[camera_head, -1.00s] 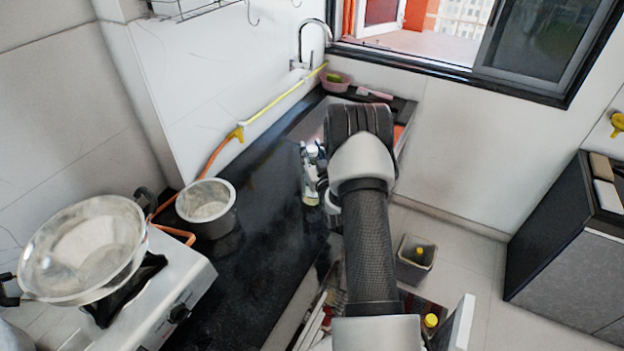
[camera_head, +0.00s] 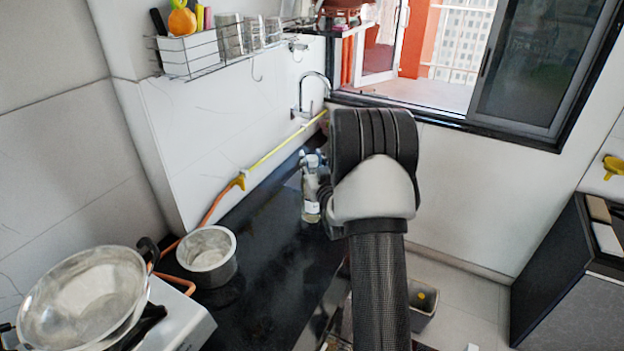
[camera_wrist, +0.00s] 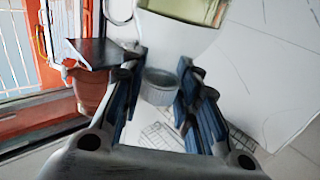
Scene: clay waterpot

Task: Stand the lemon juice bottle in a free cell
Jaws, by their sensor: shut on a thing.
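My gripper (camera_head: 313,165) is seen past my forearm, which hides part of it, over the black counter. It is shut on the lemon juice bottle (camera_head: 311,206), a clear bottle with a pale label that hangs about upright below it. In the wrist view the blue-padded fingers of my gripper (camera_wrist: 160,72) stand either side of the bottle's ribbed grey top; the pale bottle body (camera_wrist: 180,35) with yellow-green contents runs to the top edge. No cell is clearly visible now; my arm and the lower picture edge cut off that area.
A metal pot (camera_head: 208,262) and a wide pan (camera_head: 82,295) on a stove stand at left. A wire rack (camera_head: 205,68) with glasses hangs on the wall near the tap (camera_head: 314,90). A grey bin (camera_head: 421,305) with something yellow stands on the floor. The counter's middle is clear.

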